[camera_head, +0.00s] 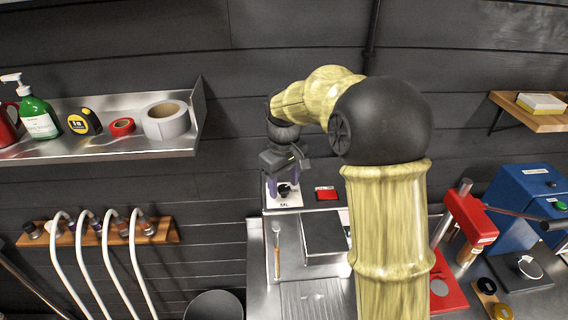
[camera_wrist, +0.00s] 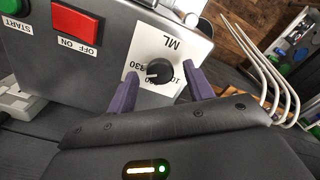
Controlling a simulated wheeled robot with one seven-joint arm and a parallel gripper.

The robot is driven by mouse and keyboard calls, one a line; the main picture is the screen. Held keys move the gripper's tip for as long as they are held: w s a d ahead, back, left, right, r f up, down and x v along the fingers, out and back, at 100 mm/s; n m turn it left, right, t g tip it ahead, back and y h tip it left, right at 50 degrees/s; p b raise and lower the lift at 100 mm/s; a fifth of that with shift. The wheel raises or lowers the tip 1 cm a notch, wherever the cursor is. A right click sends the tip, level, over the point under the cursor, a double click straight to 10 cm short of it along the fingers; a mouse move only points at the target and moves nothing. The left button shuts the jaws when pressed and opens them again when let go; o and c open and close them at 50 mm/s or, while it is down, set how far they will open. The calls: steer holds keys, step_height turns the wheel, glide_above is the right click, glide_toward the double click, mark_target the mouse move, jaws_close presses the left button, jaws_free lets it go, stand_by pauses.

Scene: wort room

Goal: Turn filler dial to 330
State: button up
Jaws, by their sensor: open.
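The filler dial (camera_wrist: 158,70) is a round black knob on a white label plate marked ML, with 330 and other partly hidden numbers printed around it. In the wrist view the plate is seen upside down on a grey metal box. My gripper (camera_wrist: 160,88) is open, with one purple finger on each side of the dial and a visible gap to the knob. In the head view my gripper (camera_head: 283,185) is over the same plate, and its fingers partly cover the dial.
A red OFF/ON switch (camera_wrist: 75,22) and a green START button (camera_wrist: 12,6) sit beside the dial plate. A red lever press (camera_head: 470,218) stands at right.

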step_height(320, 180, up, 17)
steer(key=b, duration=0.2)
stand_by(0.3)
steer(key=shift+r, duration=0.2)
step_height(320, 180, up, 10)
steer(key=p, duration=1)
glide_above(284, 187)
steer(key=shift+d+f, duration=0.15)
